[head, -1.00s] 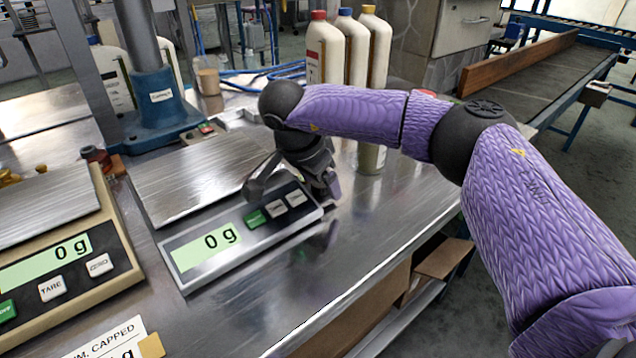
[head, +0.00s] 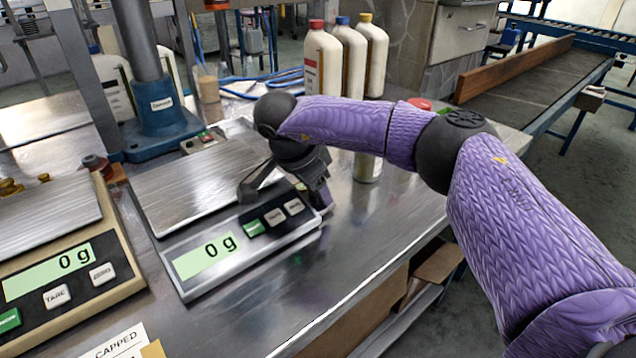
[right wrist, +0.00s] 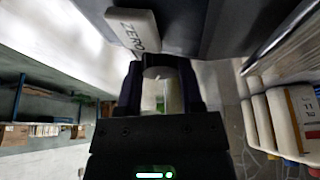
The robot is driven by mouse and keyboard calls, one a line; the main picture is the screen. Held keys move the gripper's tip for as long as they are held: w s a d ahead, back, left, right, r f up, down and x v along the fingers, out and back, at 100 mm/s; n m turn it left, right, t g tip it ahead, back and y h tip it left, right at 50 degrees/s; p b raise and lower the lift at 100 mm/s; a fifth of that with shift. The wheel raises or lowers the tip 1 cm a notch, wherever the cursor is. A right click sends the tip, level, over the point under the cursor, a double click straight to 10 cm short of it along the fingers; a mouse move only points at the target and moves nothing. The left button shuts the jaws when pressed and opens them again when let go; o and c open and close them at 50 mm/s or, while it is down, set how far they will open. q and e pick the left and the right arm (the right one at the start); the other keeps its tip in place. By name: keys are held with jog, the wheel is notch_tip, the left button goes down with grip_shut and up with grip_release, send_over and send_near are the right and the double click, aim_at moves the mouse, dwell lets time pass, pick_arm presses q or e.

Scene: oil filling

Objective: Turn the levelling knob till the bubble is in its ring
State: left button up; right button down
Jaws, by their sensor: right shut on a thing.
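The silver scale (head: 195,265) stands on the metal bench and its display reads 0 g. My right gripper (head: 320,195) points down at the scale's right end, beside the white buttons. In the right wrist view its two dark fingers (right wrist: 160,75) are shut on a short dark round piece, which looks like the levelling knob (right wrist: 158,61), just under the scale's edge near the ZERO button (right wrist: 138,30). The knob is hidden in the head view. I cannot make out the bubble or its ring. My left gripper is not in view.
A tan scale (head: 130,285) reading 0 g stands at the left. A blue stand (head: 160,125) is behind the scales. Several capped white bottles (head: 322,60) stand at the back, and another container (head: 367,167) is right of my gripper. The bench's right front is clear.

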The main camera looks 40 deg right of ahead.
jog(key=shift+r+m+g+p, duration=0.15)
jog(key=shift+m+g+p, duration=0.5)
jog(key=shift+m, duration=0.55)
jog(key=m, duration=0.2)
jog(key=shift+w+m+g, duration=0.1)
jog(key=shift+m+g, duration=0.2)
jog(key=shift+g, duration=0.05)
jog(key=shift+m+y, duration=0.3)
jog(key=shift+m, duration=0.3)
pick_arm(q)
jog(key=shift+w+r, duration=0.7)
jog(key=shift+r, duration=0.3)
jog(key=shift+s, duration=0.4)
